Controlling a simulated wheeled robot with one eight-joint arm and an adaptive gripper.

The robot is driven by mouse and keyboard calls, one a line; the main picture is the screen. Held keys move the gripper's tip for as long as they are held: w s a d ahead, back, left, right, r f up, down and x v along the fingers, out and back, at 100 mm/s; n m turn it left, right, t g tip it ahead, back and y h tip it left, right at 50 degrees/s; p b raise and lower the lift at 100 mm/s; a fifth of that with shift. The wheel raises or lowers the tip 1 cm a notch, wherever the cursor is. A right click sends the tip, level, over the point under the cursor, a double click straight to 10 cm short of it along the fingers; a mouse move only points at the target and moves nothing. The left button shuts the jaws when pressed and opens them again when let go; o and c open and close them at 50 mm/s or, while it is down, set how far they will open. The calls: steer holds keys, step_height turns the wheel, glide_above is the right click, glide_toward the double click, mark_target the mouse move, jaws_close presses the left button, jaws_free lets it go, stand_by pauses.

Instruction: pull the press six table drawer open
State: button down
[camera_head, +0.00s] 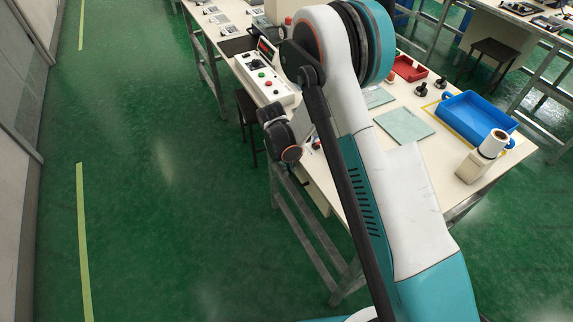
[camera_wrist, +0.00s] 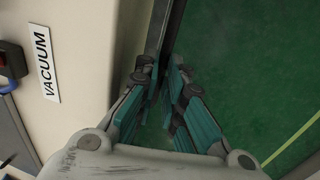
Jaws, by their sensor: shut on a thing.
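In the wrist view my gripper (camera_wrist: 166,78) has its two teal fingers close together at a dark bar (camera_wrist: 160,28). The bar runs along the edge of a cream panel (camera_wrist: 95,60) labelled VACUUM and looks like the drawer's handle or front edge. The fingers are shut on it, though the contact itself is partly hidden by the fingertips. In the head view a cream drawer unit (camera_head: 318,194) shows under the front edge of the work table (camera_head: 450,160). My arm hides most of the drawer front and the gripper there, so how far the drawer is open cannot be told.
The table carries a white control box (camera_head: 262,82), a red tray (camera_head: 408,70), a blue tray (camera_head: 478,112), a green mat (camera_head: 405,126) and a white cylinder on a block (camera_head: 490,146). A dark stool (camera_head: 245,118) stands by the table. Green floor (camera_head: 160,220) lies free at left.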

steer(key=s+a+b, duration=0.1)
steer(key=s+a, duration=0.4)
steer(key=a, duration=0.8)
steer(key=s+a+b, duration=0.2)
steer(key=s+a, duration=0.4)
steer(key=a, duration=0.8)
steer(key=shift+s+a, duration=0.15)
steer(key=shift+s, duration=0.05)
steer(key=c, duration=2)
jaws_free()
steer(key=shift+o, duration=0.2)
steer(key=shift+r, duration=0.1)
step_height(320, 180, up, 12)
steer(key=a, duration=0.2)
steer(key=shift+s+f, duration=0.2)
steer(key=shift+s, duration=0.2)
